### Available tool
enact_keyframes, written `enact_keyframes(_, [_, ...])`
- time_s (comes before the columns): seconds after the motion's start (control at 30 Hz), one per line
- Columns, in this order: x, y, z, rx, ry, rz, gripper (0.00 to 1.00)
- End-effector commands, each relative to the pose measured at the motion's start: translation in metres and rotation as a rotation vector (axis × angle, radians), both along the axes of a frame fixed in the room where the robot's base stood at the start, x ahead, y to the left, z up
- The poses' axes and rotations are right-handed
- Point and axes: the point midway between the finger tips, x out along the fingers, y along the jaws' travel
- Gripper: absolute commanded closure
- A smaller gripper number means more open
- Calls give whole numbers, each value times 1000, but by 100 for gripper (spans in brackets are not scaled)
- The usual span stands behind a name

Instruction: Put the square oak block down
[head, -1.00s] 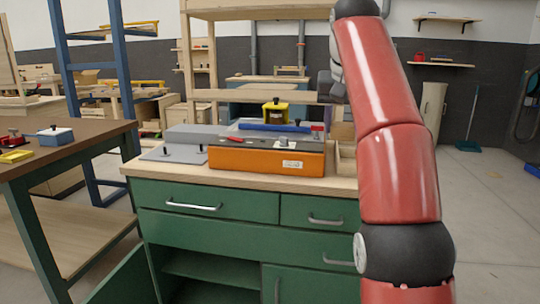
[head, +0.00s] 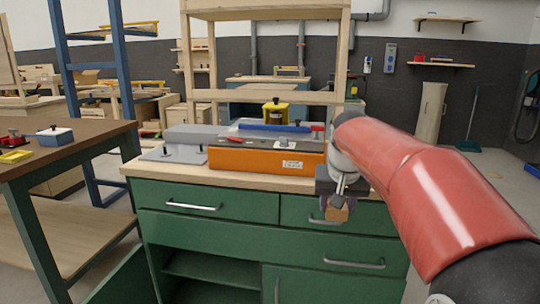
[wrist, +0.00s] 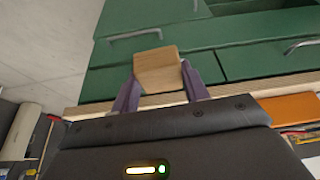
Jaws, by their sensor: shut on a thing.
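The square oak block (wrist: 157,70) is held between the two purple-grey fingers of my gripper (wrist: 156,88) in the wrist view. In the head view my gripper (head: 338,200) hangs in front of the right part of the green cabinet, with the oak block (head: 337,215) at its lower end. The block appears in front of the drawers, near the worktop's front edge, and touches nothing but the fingers as far as I can see.
The green cabinet (head: 240,236) has a pale wooden top (head: 180,176). On it stand an orange box (head: 265,160) and a grey machine (head: 190,140). A brown-topped table (head: 75,152) with small items stands at left. Open floor lies at right.

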Motion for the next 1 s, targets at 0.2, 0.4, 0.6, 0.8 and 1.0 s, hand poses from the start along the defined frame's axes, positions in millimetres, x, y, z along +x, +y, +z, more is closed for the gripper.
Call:
enact_keyframes(0.2, [-11,-1,-126,-1,16,43,78])
enact_keyframes(0.4, [-18,-2,-244,0,19,86,78])
enact_keyframes(0.6, [-23,-2,-329,1,13,118,78])
enact_keyframes(0.8, [-24,-2,-342,-1,4,125,78])
enact_keyframes(1.0, [-55,-1,-381,0,9,126,78])
